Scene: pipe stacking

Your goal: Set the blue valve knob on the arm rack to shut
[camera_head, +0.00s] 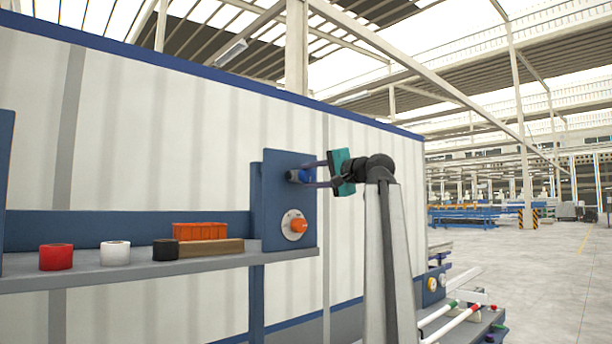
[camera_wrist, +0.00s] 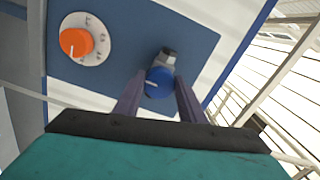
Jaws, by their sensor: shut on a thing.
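The blue valve knob (camera_head: 294,175) sits on the upper part of a blue upright panel (camera_head: 272,215) at the rack's right end. In the wrist view the blue knob (camera_wrist: 158,84) has a white mark on its face, pointing to the left, with a grey metal fitting (camera_wrist: 168,55) beside it. My gripper (camera_head: 312,174) reaches in from the right with its fingers on both sides of the knob, shut on it. In the wrist view my gripper's fingers (camera_wrist: 157,97) flank the knob. The knob's far side is partly hidden.
An orange knob (camera_head: 299,226) on a white dial sits below on the same panel. The grey shelf (camera_head: 200,266) to the left holds red (camera_head: 56,257), white (camera_head: 115,253) and black (camera_head: 165,250) rolls, an orange crate (camera_head: 200,231) and a brown block (camera_head: 215,247). Open floor lies at right.

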